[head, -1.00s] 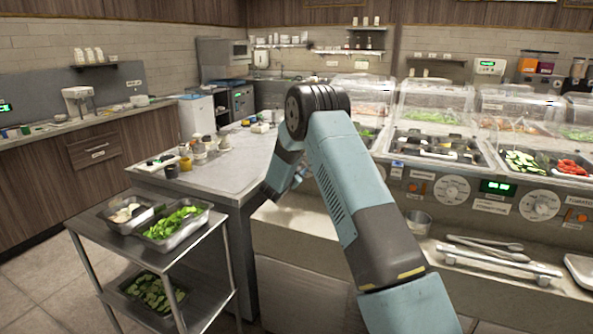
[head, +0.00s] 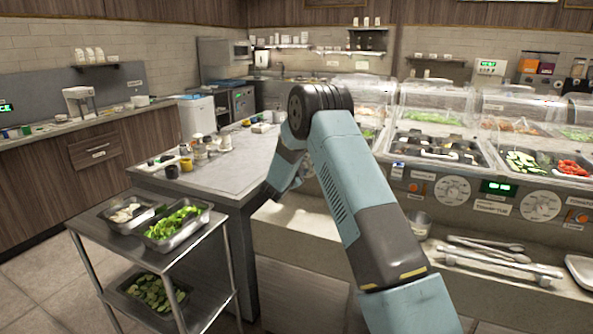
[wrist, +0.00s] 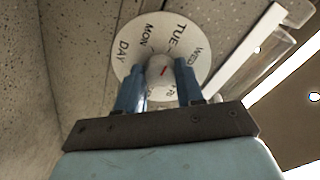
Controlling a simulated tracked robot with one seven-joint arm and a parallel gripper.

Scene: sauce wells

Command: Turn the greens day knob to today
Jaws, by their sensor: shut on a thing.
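In the wrist view, a round white dial plate (wrist: 126,62) carries day words in black, with DAY, MON, TUE and WED readable and another partly hidden. A pale knob (wrist: 161,67) with a short red mark stands at its middle. The mark slants up and right, roughly toward the TUE and WED side; the exact day is hard to tell. My gripper (wrist: 158,84) is shut on the knob, one blue finger on each side. The fingers cover the lower part of the dial.
The head view shows the counter front (head: 470,229) with other round dials (head: 453,190) and a green display (head: 498,187). Tongs (head: 490,252) lie on the ledge below. A metal cart (head: 100,234) with food pans stands at the left. Clear covers (head: 436,95) stand over the food wells.

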